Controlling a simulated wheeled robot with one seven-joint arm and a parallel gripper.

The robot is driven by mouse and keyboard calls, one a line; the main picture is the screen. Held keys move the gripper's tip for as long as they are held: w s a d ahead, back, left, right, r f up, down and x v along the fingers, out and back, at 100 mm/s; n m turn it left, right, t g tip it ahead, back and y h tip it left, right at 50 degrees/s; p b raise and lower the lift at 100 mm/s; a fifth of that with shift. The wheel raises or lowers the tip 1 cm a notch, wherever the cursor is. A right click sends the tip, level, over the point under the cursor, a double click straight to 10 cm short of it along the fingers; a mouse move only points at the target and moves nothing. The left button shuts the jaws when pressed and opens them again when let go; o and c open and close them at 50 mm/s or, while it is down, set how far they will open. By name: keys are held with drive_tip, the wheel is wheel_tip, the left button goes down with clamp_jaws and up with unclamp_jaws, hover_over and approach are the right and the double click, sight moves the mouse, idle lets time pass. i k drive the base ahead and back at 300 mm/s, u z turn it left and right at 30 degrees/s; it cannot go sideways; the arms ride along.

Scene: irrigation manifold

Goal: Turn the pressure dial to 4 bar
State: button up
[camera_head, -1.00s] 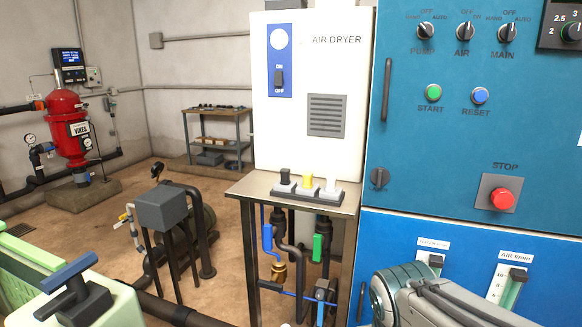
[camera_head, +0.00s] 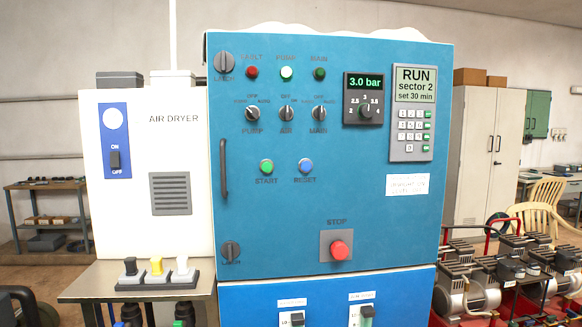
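The pressure dial (camera_head: 365,112) is a dark round knob on a black panel at the upper right of the blue cabinet (camera_head: 262,215). Small marks ring the knob; I make out 2, 2.5, 3, 3.5 and what looks like 4. The green display (camera_head: 366,83) above it reads 3.0 bar. The knob seems to point near the 3 mark, but it is small. My gripper is not in view.
The cabinet also carries selector knobs (camera_head: 285,114), a keypad unit (camera_head: 410,113) reading RUN sector 2, a red STOP button (camera_head: 340,250) and a door handle (camera_head: 223,168). A white air dryer (camera_head: 178,140) stands left. Pumps (camera_head: 470,285) fill the floor at right.

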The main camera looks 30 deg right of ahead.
sight(365, 111)
drive_tip(key=u, duration=0.6)
drive_tip(key=i, duration=0.1)
drive_tip(key=z, duration=1.85)
